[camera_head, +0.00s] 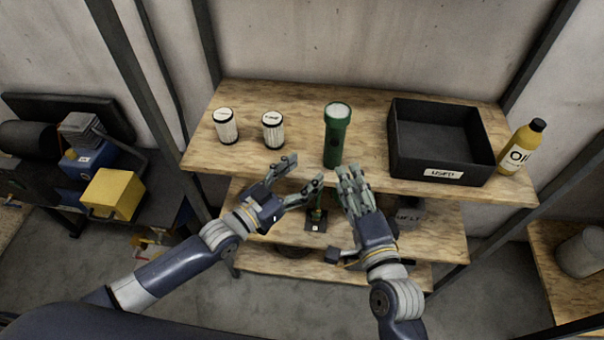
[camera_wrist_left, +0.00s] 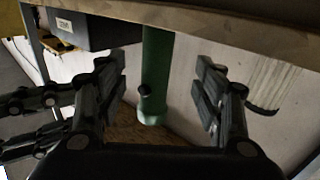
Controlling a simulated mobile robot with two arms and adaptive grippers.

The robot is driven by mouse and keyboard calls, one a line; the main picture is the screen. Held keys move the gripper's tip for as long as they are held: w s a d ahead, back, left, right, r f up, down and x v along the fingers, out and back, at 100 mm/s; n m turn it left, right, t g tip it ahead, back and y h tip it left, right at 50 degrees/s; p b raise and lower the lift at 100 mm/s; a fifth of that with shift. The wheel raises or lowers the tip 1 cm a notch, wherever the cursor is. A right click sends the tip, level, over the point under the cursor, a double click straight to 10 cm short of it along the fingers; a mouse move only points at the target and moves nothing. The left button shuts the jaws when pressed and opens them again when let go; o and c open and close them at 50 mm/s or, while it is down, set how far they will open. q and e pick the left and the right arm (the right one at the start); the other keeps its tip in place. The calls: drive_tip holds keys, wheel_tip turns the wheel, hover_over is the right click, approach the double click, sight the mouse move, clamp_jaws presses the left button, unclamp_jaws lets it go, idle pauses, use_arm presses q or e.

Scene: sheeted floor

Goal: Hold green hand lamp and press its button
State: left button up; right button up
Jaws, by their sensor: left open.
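The green hand lamp (camera_head: 334,142) stands upright on the top wooden shelf, its pale lens end facing up. In the left wrist view the lamp (camera_wrist_left: 157,60) shows between my open fingers, with a dark round button (camera_wrist_left: 145,89) on its side. My left gripper (camera_head: 306,170) is open and empty at the shelf's front edge, left of and in front of the lamp, not touching it. My right gripper (camera_head: 349,173) is just in front of the lamp at the shelf edge, its fingers pointing forward. Its opening cannot be made out.
Two white ribbed cylinders, one (camera_head: 226,126) further left and one (camera_head: 273,131) nearer the lamp, stand on the top shelf (camera_head: 300,105). A black bin (camera_head: 398,160) labelled USED and a yellow oil bottle (camera_head: 519,148) stand right. Dark metal posts (camera_head: 150,75) flank the shelf.

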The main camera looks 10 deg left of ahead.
sight(326, 157)
use_arm(q)
drive_tip(key=shift+d, duration=0.2)
drive_tip(key=shift+w+d+m, duration=0.2)
drive_tip(key=shift+w+m, duration=0.05)
drive_tip(key=shift+m, duration=0.05)
drive_tip(key=x, duration=1)
drive_tip(key=shift+d+f, duration=0.1)
drive_tip(key=shift+f, duration=0.1)
drive_tip(key=c, duration=1.2)
drive_tip(key=shift+c, duration=0.2)
use_arm(e)
clamp_jaws()
